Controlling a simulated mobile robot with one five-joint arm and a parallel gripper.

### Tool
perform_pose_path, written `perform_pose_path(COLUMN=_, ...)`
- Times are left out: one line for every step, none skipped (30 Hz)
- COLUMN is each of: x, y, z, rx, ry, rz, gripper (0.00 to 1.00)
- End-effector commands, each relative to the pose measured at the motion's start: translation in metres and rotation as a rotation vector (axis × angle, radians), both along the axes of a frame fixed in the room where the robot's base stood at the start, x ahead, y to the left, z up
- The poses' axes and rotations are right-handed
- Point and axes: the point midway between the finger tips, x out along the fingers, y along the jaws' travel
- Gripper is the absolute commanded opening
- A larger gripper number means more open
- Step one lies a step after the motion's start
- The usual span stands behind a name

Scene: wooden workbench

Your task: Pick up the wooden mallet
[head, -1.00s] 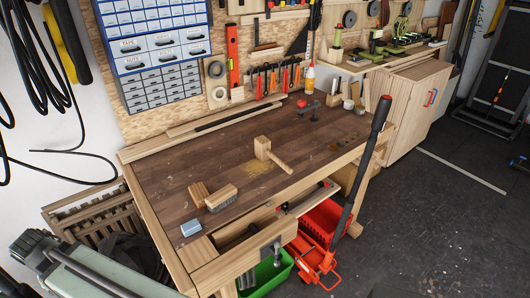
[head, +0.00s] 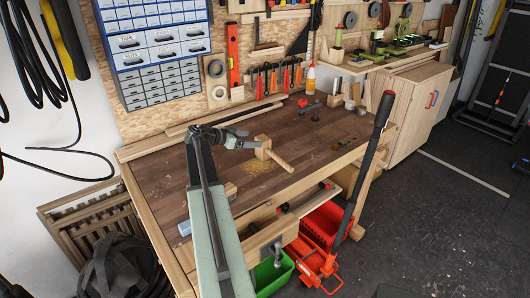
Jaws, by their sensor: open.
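The wooden mallet (head: 278,159) lies on the dark top of the workbench (head: 325,158), near its middle. Its block head is at the left and its handle points right and toward the front edge. My gripper (head: 256,143) is at the mallet's head, on its left and upper side in the head view. It is open, and it hides part of the head. Whether the fingers touch the wood cannot be told. My arm covers much of the bench's left part.
A wooden brush (head: 230,190) is mostly hidden behind my arm. A blue block (head: 184,228) sits at the left front. A red-handled clamp (head: 306,105) stands at the back. A red crate (head: 322,222) and green bin (head: 271,276) are below. The bench right of the mallet is clear.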

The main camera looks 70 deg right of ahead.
Motion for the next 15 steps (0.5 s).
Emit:
perform_pose_path(x=-0.004, y=-0.005, z=-0.005, rx=0.000, ry=0.000, rz=-0.002, gripper=0.84)
perform_pose_path(x=-0.006, y=-0.008, z=-0.007, rx=0.001, ry=0.000, rz=-0.003, gripper=0.84)
perform_pose_path(x=-0.008, y=-0.012, z=-0.009, rx=0.001, ry=-0.001, rz=-0.002, gripper=0.84)
perform_pose_path(x=-0.010, y=-0.015, z=-0.010, rx=0.001, ry=-0.001, rz=-0.001, gripper=0.84)
perform_pose_path(x=-0.011, y=-0.016, z=-0.010, rx=0.001, ry=-0.001, rz=0.000, gripper=0.84)
perform_pose_path(x=-0.011, y=-0.017, z=-0.009, rx=0.001, ry=-0.001, rz=0.000, gripper=0.84)
perform_pose_path(x=-0.012, y=-0.017, z=-0.009, rx=0.001, ry=-0.001, rz=0.000, gripper=0.84)
perform_pose_path(x=-0.012, y=-0.017, z=-0.009, rx=0.001, ry=0.000, rz=0.000, gripper=0.84)
perform_pose_path(x=-0.013, y=-0.019, z=-0.010, rx=0.001, ry=-0.001, rz=0.000, gripper=0.84)
perform_pose_path(x=-0.015, y=-0.022, z=-0.011, rx=0.001, ry=0.000, rz=-0.001, gripper=0.84)
perform_pose_path(x=-0.017, y=-0.025, z=-0.013, rx=0.001, ry=0.000, rz=-0.002, gripper=0.84)
perform_pose_path(x=-0.020, y=-0.030, z=-0.015, rx=0.001, ry=0.000, rz=-0.002, gripper=0.84)
perform_pose_path(x=-0.023, y=-0.034, z=-0.017, rx=0.002, ry=-0.001, rz=-0.002, gripper=0.84)
perform_pose_path(x=-0.026, y=-0.039, z=-0.018, rx=0.002, ry=-0.001, rz=-0.002, gripper=0.84)
perform_pose_path(x=-0.030, y=-0.045, z=-0.021, rx=0.002, ry=-0.001, rz=-0.002, gripper=0.84)
